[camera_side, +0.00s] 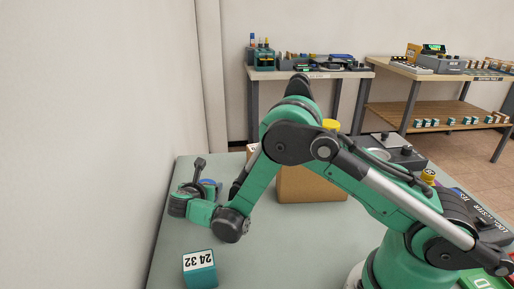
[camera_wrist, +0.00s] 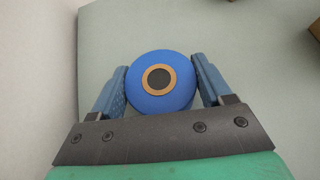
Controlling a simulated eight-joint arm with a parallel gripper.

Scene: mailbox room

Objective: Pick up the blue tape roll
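The blue tape roll (camera_wrist: 160,97) lies flat between the fingers of my gripper (camera_wrist: 160,70) in the wrist view. Its brown core ring and dark hole face the camera. One finger stands close on each side of the roll; the fingers are spread to about its width, and I cannot tell whether they touch it. In the side view my gripper (camera_side: 203,178) is low over the left part of the table, and a bit of the blue roll (camera_side: 208,182) shows beside it, mostly hidden.
A teal box labelled 2432 (camera_side: 199,268) stands at the table's front left. A cardboard box (camera_side: 312,184) stands behind my arm. A wall (camera_side: 90,150) runs close along the table's left edge. The grey-green table (camera_side: 175,235) is bare around the gripper.

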